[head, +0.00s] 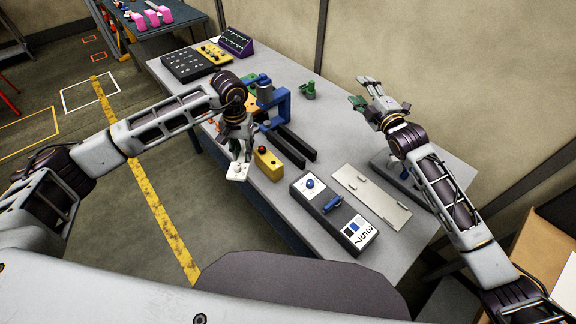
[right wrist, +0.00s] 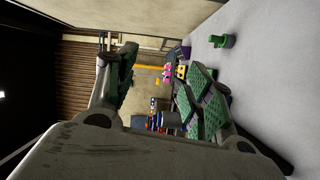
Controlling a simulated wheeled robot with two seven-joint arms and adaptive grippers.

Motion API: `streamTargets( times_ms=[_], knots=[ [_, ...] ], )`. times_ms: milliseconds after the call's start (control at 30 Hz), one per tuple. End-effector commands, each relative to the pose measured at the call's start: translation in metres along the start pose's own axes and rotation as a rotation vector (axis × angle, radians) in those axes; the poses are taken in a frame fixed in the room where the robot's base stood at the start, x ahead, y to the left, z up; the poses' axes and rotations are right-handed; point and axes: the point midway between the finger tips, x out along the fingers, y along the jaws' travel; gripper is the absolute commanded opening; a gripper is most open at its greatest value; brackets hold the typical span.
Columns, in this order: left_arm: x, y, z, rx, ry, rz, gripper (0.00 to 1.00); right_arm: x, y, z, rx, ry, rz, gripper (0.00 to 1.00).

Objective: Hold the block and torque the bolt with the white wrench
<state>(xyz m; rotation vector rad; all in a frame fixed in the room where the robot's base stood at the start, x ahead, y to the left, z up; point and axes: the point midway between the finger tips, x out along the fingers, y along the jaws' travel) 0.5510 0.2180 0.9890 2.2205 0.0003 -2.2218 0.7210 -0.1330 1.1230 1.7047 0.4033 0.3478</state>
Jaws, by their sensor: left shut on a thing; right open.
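My left gripper (head: 236,154) points down near the front edge of the grey table and is shut on a small white block (head: 237,173). The block hangs in front of the yellow box, its upper part hidden by the fingers. My right gripper (head: 364,91) is open and empty above the back right of the table, near the wall. Its spread fingers with green pads also show in the right wrist view (right wrist: 157,65), with nothing between them. I cannot make out a white wrench or a bolt in either view.
A yellow box (head: 268,163) with a red button, a blue clamp-like stand (head: 282,108), dark bars (head: 291,146), a dark device (head: 335,213) with a blue handle, and a pale flat plate (head: 371,198) occupy the table (head: 330,130). A small green object (head: 308,90) stands toward the back.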

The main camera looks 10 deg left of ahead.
Motion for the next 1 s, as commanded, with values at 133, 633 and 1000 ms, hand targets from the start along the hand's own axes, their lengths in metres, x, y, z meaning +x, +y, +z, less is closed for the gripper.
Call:
streamTargets(
  times_ms=[133,633,1000],
  knots=[
    [-0.001,0.0,0.0,0.0,0.002,0.001,0.0,0.003,-0.011,-0.036,-0.17,0.053,-0.035,0.52],
    [-0.001,0.0,0.0,0.0,0.002,0.001,0.0,-0.01,-0.064,-0.139,-0.748,0.24,-0.108,0.52],
    [-0.001,0.0,0.0,0.0,0.002,0.001,0.0,-0.038,-0.11,-0.196,-1.171,0.39,-0.117,0.52]
  ],
)
